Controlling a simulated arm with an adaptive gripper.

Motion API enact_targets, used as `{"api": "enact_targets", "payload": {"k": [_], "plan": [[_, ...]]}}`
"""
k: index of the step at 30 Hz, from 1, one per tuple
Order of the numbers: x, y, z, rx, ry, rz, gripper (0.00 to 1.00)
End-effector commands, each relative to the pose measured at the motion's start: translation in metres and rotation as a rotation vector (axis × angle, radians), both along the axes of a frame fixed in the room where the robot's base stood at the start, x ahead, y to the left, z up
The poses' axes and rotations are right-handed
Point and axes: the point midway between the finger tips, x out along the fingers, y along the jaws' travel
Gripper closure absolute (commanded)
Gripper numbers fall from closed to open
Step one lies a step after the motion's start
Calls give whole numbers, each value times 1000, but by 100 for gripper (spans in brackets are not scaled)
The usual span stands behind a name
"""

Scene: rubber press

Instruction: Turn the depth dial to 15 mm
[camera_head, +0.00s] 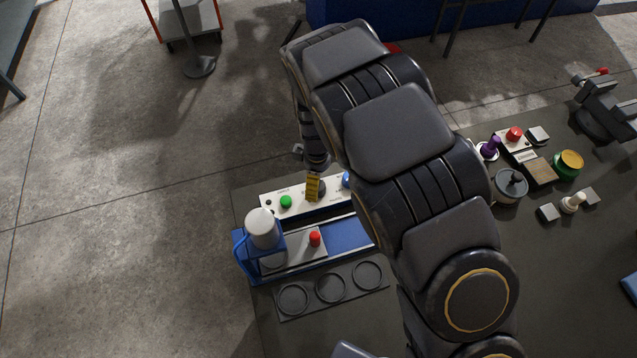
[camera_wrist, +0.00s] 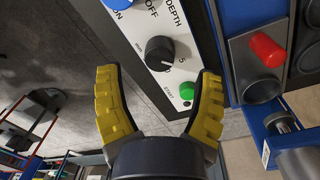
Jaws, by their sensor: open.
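The depth dial (camera_wrist: 160,50) is a black round knob on a white control panel (camera_wrist: 183,67), with the word DEPTH and a 5 printed near it. Its setting is too small to read. In the wrist view my gripper (camera_wrist: 157,72) is open, its two yellow fingers spread wide with the dial in the gap between and a little beyond the tips. The fingers look clear of the knob. In the head view my gripper (camera_head: 313,187) is above the panel (camera_head: 283,201), and the dial is mostly hidden behind it.
A green START button (camera_wrist: 187,91) is close to the right finger. A blue button (camera_head: 346,180) is at the panel's other end. A blue press (camera_head: 263,232) and a red-topped part (camera_head: 315,239) stand beside the panel. A tray with round recesses (camera_head: 329,289) is in front.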

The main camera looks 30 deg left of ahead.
Motion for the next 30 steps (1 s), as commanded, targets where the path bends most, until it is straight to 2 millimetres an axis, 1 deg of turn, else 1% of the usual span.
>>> {"api": "enact_targets", "payload": {"k": [1, 3, 7, 10, 16, 17, 18, 21, 30], "plan": [[-1, -1, -10, -4, 5, -1, 34], [0, -1, -20, -4, 4, 0, 34], [2, 0, -35, -1, 2, -1, 34], [2, 0, -39, 0, 0, -2, 34], [2, 0, -39, 0, -1, -2, 34], [2, 0, -39, 0, 0, -2, 42], [2, 0, -39, 0, 0, -2, 59], [2, 0, -39, 0, 0, -2, 97], [2, 0, -39, -1, 1, -7, 98]]}}
